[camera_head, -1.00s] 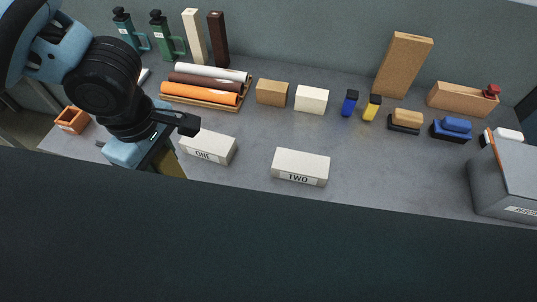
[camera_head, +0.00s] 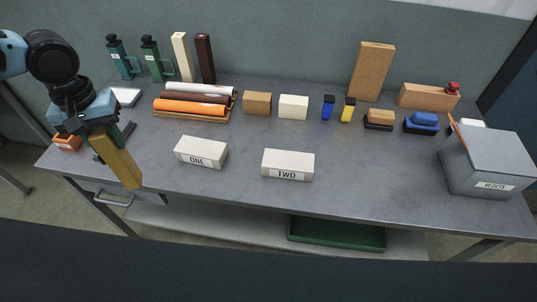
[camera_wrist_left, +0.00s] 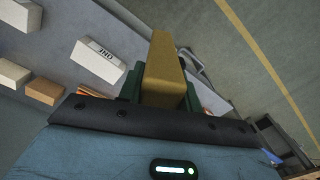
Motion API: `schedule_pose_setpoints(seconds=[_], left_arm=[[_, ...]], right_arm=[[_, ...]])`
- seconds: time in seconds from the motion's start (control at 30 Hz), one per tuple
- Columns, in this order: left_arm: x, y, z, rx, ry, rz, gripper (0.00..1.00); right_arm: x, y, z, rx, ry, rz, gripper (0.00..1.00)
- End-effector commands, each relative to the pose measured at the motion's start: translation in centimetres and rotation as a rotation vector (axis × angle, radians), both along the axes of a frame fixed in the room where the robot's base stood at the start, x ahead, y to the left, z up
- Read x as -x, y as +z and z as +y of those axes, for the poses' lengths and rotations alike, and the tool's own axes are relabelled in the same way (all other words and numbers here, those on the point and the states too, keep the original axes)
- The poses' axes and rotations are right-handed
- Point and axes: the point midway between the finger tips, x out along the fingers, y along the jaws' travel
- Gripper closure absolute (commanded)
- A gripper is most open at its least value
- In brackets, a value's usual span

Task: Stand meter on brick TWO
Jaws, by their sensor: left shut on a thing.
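My left gripper (camera_head: 100,127) is at the left end of the table. It is shut on a long ochre block-like thing, apparently the meter (camera_head: 115,160), which tilts down toward the front edge. In the left wrist view the meter (camera_wrist_left: 163,68) sticks out from between the dark green fingers (camera_wrist_left: 160,95). Brick TWO (camera_head: 289,163), pale with a label facing front, lies on the table to the right, with nothing on its top. Brick ONE (camera_head: 202,151) lies between it and the gripper; it also shows in the left wrist view (camera_wrist_left: 98,62). My right gripper is not in view.
Behind the bricks stand rolls on a tray (camera_head: 190,118), a tan block (camera_head: 257,103), a white block (camera_head: 293,106) and small blue and yellow bottles. A grey bin (camera_head: 482,168) stands at the right. The table between brick TWO and the bin is clear.

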Motion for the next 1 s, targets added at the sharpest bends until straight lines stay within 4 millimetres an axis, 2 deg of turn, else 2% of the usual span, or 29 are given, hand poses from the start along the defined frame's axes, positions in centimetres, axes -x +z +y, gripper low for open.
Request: schedule_pose_setpoints(seconds=[0.03, 0.1, 0.2, 0.33, 0.47, 0.57, 0.63, 0.77, 0.87, 1.0], left_arm=[[0.3, 0.7, 2.4, 0.008, 0.030, -0.009, 1.00], [1.3, 1.0, 5.4, 0.010, 0.068, -0.008, 1.00], [2.9, 0.8, 8.4, 0.011, 0.128, -0.007, 1.00], [4.9, -0.3, 10.7, 0.010, 0.196, -0.007, 1.00], [6.4, -1.9, 11.5, 0.009, 0.238, -0.007, 1.00], [7.2, -3.4, 11.3, 0.006, 0.254, -0.005, 1.00], [7.8, -5.4, 10.0, 0.014, 0.252, -0.006, 1.00], [7.5, -7.3, 7.5, 0.011, 0.222, -0.009, 1.00], [6.8, -8.5, 4.8, 0.009, 0.176, -0.009, 1.00], [5.4, -9.2, 0.2, 0.008, 0.083, -0.010, 1.00]], right_arm=[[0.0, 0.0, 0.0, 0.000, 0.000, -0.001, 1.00], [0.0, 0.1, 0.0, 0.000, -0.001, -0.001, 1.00], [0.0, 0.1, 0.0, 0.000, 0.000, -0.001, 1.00], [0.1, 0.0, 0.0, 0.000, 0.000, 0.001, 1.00], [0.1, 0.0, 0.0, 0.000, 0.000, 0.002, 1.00], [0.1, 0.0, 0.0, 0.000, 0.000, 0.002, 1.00], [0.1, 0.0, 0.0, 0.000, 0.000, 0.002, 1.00], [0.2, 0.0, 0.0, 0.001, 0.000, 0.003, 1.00], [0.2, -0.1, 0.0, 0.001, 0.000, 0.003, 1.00], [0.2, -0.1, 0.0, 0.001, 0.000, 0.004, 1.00]])
